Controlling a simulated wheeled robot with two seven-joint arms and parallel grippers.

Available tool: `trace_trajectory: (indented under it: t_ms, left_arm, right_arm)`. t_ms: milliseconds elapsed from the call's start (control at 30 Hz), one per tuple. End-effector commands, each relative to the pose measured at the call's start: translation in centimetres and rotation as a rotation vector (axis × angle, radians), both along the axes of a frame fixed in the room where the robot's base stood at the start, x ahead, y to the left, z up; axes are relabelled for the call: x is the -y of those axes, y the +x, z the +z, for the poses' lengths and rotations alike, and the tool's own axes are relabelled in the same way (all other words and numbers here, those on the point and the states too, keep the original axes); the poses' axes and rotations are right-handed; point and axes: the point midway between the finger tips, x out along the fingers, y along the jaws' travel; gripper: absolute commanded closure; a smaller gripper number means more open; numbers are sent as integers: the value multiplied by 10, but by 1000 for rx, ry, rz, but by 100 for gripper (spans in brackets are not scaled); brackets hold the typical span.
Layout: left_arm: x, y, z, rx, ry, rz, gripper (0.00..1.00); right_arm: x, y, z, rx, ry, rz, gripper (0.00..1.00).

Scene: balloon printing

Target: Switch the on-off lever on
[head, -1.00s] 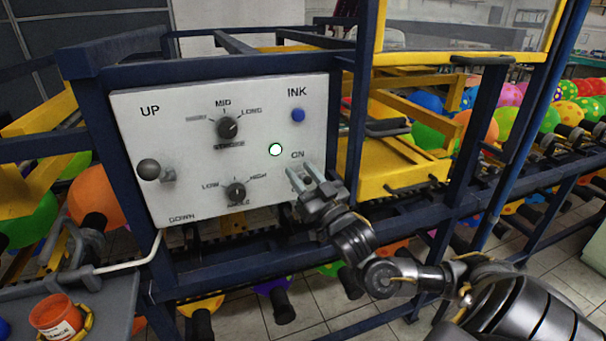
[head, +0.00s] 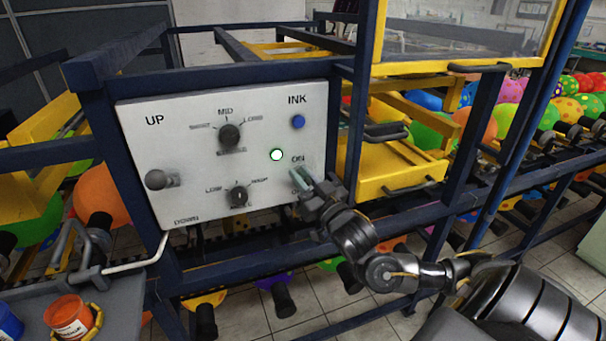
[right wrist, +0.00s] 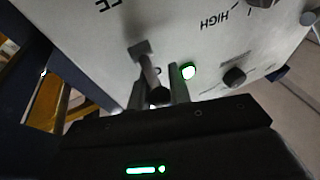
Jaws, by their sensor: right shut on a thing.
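The white control panel (head: 200,190) stands upright on a blue frame. The ON label (head: 298,159) is at its lower right, and my right gripper (head: 299,181) is just below it, covering most of the lever there. In the right wrist view, the dark on-off lever (right wrist: 150,72) sticks out from the panel with its rounded end between the fingers of my right gripper (right wrist: 157,88). The gripper is shut on the lever. A round white lamp with a green rim (head: 277,155) sits left of the ON label. My left gripper is out of view.
Two dark knobs (head: 229,135), a blue INK button (head: 298,122) and a round-ended UP/DOWN lever (head: 157,180) are on the same panel. A grey tray with an orange cup (head: 68,316) is at lower left. Yellow framework (head: 400,175) stands right of the panel.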

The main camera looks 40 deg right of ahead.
Motion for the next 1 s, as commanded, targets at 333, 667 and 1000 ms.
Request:
trace_trajectory:
  t_ms: [333,667,1000]
  left_arm:
    - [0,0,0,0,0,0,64]
    - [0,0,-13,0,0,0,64]
    - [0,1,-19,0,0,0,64]
  right_arm:
    - [0,0,1,2,0,0,59]
    - [-2,-20,-10,-1,2,2,59]
    - [-5,-82,-22,-4,2,-2,59]
